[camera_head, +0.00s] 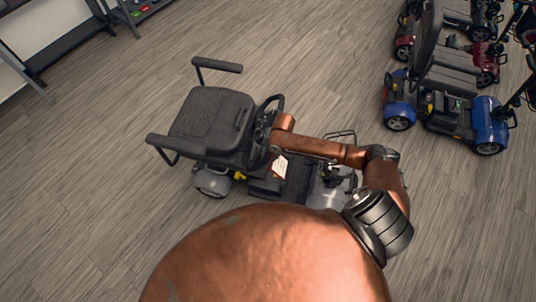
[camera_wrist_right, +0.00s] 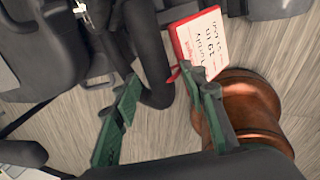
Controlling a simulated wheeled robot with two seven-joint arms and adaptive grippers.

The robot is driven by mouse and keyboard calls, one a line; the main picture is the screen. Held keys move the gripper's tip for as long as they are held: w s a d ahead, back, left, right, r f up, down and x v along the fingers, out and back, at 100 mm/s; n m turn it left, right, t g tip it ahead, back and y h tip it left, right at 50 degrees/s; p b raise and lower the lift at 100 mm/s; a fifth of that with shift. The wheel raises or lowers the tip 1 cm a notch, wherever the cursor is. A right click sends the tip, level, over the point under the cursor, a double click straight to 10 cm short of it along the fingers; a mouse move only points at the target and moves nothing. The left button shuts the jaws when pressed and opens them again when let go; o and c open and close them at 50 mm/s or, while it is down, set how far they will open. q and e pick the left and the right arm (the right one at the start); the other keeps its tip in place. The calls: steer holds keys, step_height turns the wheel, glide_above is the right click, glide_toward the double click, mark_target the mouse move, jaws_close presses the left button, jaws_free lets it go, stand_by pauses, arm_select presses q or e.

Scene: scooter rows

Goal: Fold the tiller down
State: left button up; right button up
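The scooter's grey seat (camera_head: 212,118) is left of centre in the head view, its front end to the right. The black tiller handle loop (camera_head: 270,101) is beside the seat's front, so the tiller leans back toward the seat. My right arm reaches over the scooter from the right, and the arm partly hides the tiller. In the wrist view, my right gripper (camera_wrist_right: 160,75) has its two green fingers spread apart. A black curved handle bar (camera_wrist_right: 150,45) passes between and beyond the fingertips; I cannot tell whether they touch it. My left gripper is not in view.
A red-edged white tag (camera_wrist_right: 203,38) hangs beside the right-hand finger; it also shows in the head view (camera_head: 280,166). A blue scooter (camera_head: 489,117) and other scooters stand at the upper right. Shelving is at the upper left. Wooden floor between is clear.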

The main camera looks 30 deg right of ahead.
steer(key=shift+f, duration=0.2)
steer(key=shift+c, duration=0.2)
jaws_close()
stand_by(0.4)
